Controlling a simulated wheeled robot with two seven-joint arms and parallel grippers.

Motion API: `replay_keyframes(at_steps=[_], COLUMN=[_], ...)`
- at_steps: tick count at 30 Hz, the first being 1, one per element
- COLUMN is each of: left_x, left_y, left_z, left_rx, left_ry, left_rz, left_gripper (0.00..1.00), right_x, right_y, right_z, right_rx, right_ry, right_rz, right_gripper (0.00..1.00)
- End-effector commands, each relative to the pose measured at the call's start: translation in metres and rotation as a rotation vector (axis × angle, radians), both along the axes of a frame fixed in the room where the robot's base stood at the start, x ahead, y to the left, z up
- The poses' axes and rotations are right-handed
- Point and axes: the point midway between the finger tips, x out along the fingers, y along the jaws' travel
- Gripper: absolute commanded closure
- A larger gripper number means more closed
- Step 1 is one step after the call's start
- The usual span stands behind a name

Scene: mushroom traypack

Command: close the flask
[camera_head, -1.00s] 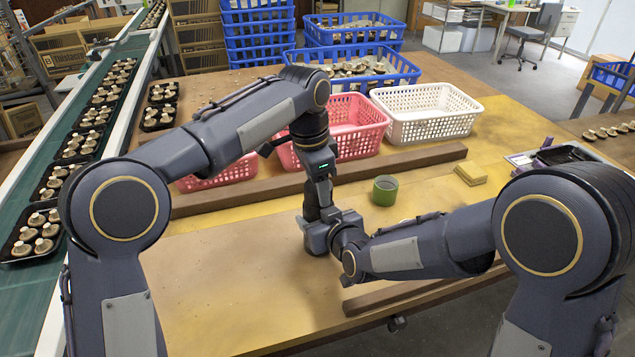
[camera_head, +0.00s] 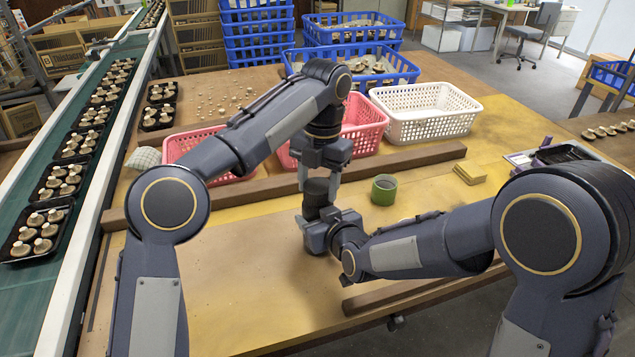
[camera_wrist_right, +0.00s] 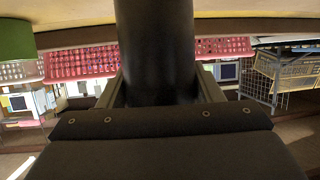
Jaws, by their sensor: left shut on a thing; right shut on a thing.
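The flask (camera_wrist_right: 155,50) is a black cylinder standing between the fingers of my right gripper (camera_wrist_right: 157,90), which is shut on it. In the head view my right gripper (camera_head: 325,234) is low over the table's middle, with the flask's dark body (camera_head: 314,208) rising out of it. My left gripper (camera_head: 319,183) points down right above, with its pale fingers on either side of the dark, wider cap (camera_head: 317,187) at the flask's top. It is shut on the cap. The cap looks in line with the flask; whether it is fully seated I cannot tell.
Yellow blocks (camera_head: 469,172) lie at right. The table front-left is clear.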

Motion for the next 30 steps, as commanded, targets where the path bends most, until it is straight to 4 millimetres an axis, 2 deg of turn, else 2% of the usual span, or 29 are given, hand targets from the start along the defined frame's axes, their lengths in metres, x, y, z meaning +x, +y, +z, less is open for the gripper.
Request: replay_keyframes(at_steps=[4, 13, 14, 18, 26, 27, 30], left_x=[0.0001, 0.0003, 0.0004, 0.0003, -0.0005, -0.0007, -0.0008], left_y=[0.0003, 0.0008, 0.0009, 0.0007, -0.0008, -0.001, -0.0013], left_z=[0.0009, 0.0015, 0.0015, 0.0012, 0.0002, 0.0, 0.0001], left_rx=[-0.004, -0.002, -0.002, -0.002, -0.003, -0.003, -0.002], left_ry=[0.0, -0.002, -0.002, -0.002, 0.001, 0.001, 0.0], left_rz=[-0.101, -0.112, -0.112, -0.112, -0.114, -0.114, -0.097], left_gripper=[0.73, 0.73, 0.46, 0.28, 0.27, 0.31, 0.31], right_x=[0.0001, 0.0, 0.0, 0.0, -0.0001, -0.0002, -0.0001], right_y=[-0.0004, -0.0004, -0.0004, -0.0005, 0.0, 0.0001, 0.0003], right_z=[-0.0005, -0.0006, -0.0006, -0.0006, -0.0005, -0.0005, -0.0005], right_rx=[-0.001, 0.0, 0.0, 0.0, -0.002, -0.001, -0.001], right_ry=[0.002, 0.002, 0.002, 0.002, 0.001, 0.002, 0.001], right_rz=[-0.001, -0.001, -0.001, -0.001, 0.0, 0.001, 0.001], right_gripper=[1.0, 1.0, 1.0, 1.0, 1.0, 1.0, 1.0])
